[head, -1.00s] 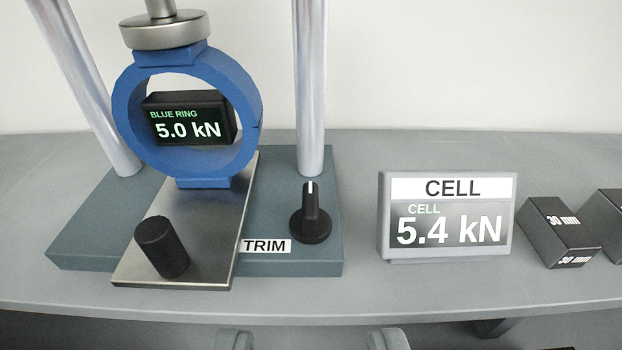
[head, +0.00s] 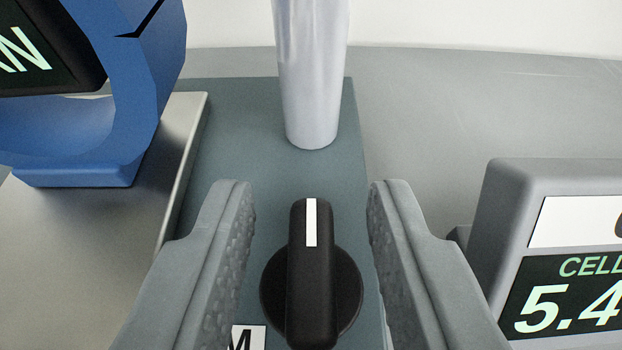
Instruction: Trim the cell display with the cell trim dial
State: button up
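The trim dial (head: 311,285) is a black round knob with a raised grip bar and a white pointer line facing away from me. It sits on the blue-grey base plate. My gripper (head: 311,205) is open, with one finger on each side of the dial and a gap on both sides. The cell display (head: 565,300) is at the right edge, partly cut off, and its visible digits read 5.4. The TRIM label (head: 248,340) is mostly hidden behind the left finger and cut off by the frame.
A steel column (head: 311,80) rises from the base plate (head: 345,170) just beyond the dial. The blue ring (head: 155,100) with its dark readout stands on a metal plate (head: 70,240) at the left. Bare bench (head: 430,120) lies behind the display.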

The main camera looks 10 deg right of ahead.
jog(key=shift+w, duration=0.1)
grip_shut()
jog(key=shift+d+y, duration=0.1)
jog(key=shift+y, duration=0.2)
jog(key=shift+f+n+y, duration=0.2)
jog(key=shift+n+y, duration=0.9)
jog(key=shift+n, duration=0.1)
jog(key=shift+r+n+y, duration=0.1)
jog(key=shift+n+y, duration=0.3)
jog(key=shift+y, duration=0.1)
grip_release()
